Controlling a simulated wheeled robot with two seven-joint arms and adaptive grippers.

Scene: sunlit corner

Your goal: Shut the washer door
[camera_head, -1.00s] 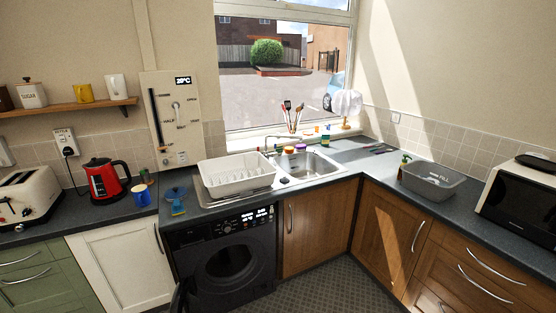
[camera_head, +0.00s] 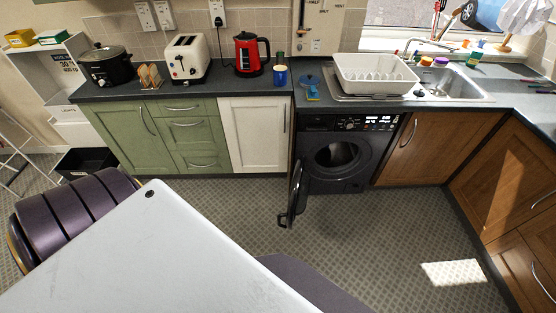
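The black washer (camera_head: 345,150) stands under the counter, between a white cabinet and a brown wooden one. Its door (camera_head: 296,190) is open, swung out to the left and seen nearly edge-on, with a handle at its free edge. The round drum opening (camera_head: 338,155) is uncovered and something pale shows inside. Neither of my grippers is in view.
A white table (camera_head: 160,255) fills the lower left, with a purple chair (camera_head: 75,215) at its left and another purple seat (camera_head: 310,285) at its right edge. The patterned floor (camera_head: 390,220) in front of the washer is clear.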

